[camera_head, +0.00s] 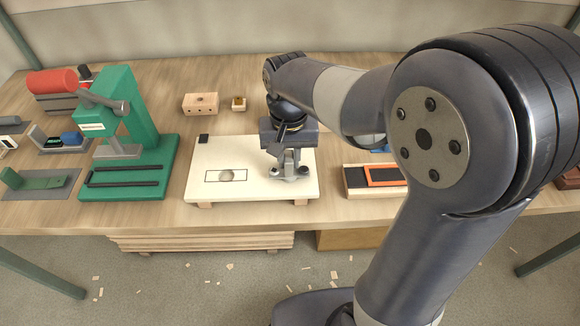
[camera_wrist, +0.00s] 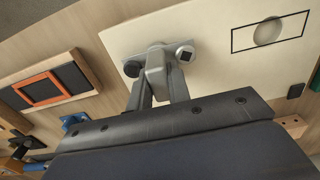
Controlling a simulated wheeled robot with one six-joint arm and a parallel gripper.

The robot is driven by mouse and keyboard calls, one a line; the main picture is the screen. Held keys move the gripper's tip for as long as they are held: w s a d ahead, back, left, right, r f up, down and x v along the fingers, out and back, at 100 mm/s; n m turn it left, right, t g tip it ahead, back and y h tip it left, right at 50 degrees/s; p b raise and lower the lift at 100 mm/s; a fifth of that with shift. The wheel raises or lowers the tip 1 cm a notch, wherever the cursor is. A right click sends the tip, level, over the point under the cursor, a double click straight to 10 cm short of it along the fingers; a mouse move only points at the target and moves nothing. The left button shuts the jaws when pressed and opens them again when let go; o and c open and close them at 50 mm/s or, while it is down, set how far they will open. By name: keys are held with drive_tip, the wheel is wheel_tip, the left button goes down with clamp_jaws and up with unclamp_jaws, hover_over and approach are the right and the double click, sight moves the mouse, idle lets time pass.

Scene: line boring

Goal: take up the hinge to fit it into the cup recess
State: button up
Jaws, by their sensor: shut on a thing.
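The hinge (camera_head: 289,173) is a small grey metal piece at the right part of the pale board (camera_head: 212,155). My gripper (camera_head: 289,156) is shut on it from above. The cup recess (camera_head: 226,176) is a round hollow inside a black outlined rectangle, left of the hinge in the head view. The recess (camera_wrist: 268,31) is at the upper right in the wrist view, clear of my gripper.
A green boring press (camera_head: 145,120) stands left of the board. A small black block (camera_head: 203,138) sits at the board's back-left corner. Behind are a drilled wooden block (camera_head: 200,103) and a smaller block (camera_head: 239,104).

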clamp_jaws()
drive_tip(key=shift+r, duration=0.1)
drive_tip(key=shift+r+p, duration=0.8)
drive_tip(key=shift+r, duration=0.15)
drive_tip(key=shift+o, duration=0.5)
unclamp_jaws()
clamp_jaws()
